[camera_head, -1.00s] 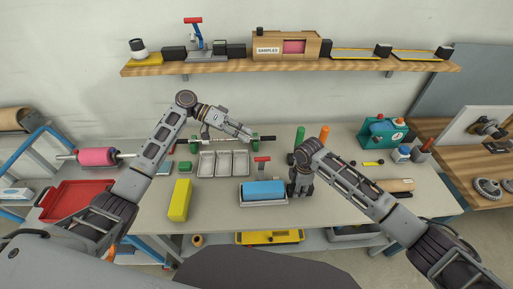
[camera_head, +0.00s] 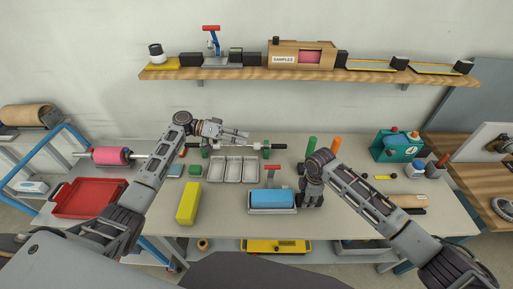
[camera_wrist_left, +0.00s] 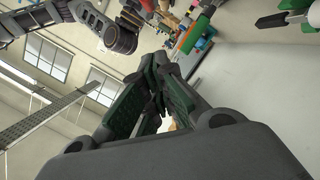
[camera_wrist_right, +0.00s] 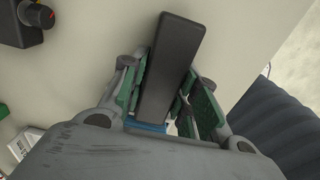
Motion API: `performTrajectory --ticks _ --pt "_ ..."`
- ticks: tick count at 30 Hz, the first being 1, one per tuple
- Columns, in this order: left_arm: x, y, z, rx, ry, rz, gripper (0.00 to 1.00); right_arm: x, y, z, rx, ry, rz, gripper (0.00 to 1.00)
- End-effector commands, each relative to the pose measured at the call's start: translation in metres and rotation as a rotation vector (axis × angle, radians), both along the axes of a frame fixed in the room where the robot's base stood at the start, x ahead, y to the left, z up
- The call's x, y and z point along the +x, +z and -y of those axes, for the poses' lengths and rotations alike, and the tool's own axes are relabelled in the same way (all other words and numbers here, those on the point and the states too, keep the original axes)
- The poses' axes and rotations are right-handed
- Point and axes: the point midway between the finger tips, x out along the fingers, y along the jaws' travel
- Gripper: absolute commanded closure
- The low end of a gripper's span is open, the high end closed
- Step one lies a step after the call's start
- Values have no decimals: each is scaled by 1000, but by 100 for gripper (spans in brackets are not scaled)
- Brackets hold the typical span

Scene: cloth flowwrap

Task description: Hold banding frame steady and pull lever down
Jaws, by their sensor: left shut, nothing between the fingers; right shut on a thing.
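A blue block (camera_head: 272,197) rests in a grey tray-like frame (camera_head: 272,211) at the front middle of the table. A red T-shaped lever (camera_head: 272,168) stands upright behind it. My right gripper (camera_head: 311,200) points down at the frame's right end. In the right wrist view its fingers are shut on a dark grey bar (camera_wrist_right: 171,70), with a strip of blue beneath. My left gripper (camera_head: 245,134) is shut and empty, raised behind the small trays, well away from the lever. It also shows in the left wrist view (camera_wrist_left: 160,75).
Small grey trays (camera_head: 233,157) and a yellow block (camera_head: 188,203) lie left of the frame. Green (camera_head: 311,147) and orange (camera_head: 335,148) cylinders stand behind my right gripper. A red tray (camera_head: 90,213) is far left. A similar red-handled device (camera_head: 212,43) stands on the wall shelf.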

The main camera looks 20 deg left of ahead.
Motion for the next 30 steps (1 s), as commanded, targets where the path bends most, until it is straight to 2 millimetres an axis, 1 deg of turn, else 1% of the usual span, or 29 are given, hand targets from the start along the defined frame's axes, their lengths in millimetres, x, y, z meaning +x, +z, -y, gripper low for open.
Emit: performTrajectory --ticks 5,8,26,30 --pt "1 -1 11 -1 -1 0 100 0 1 0 1 0 1 100" --pt "1 -3 21 -1 -2 0 100 0 0 0 1 0 1 100" --pt "8 -15 98 -1 -2 0 100 0 1 0 1 0 1 100" --pt "-2 -26 99 1 -1 -1 100 0 0 0 1 0 1 100"
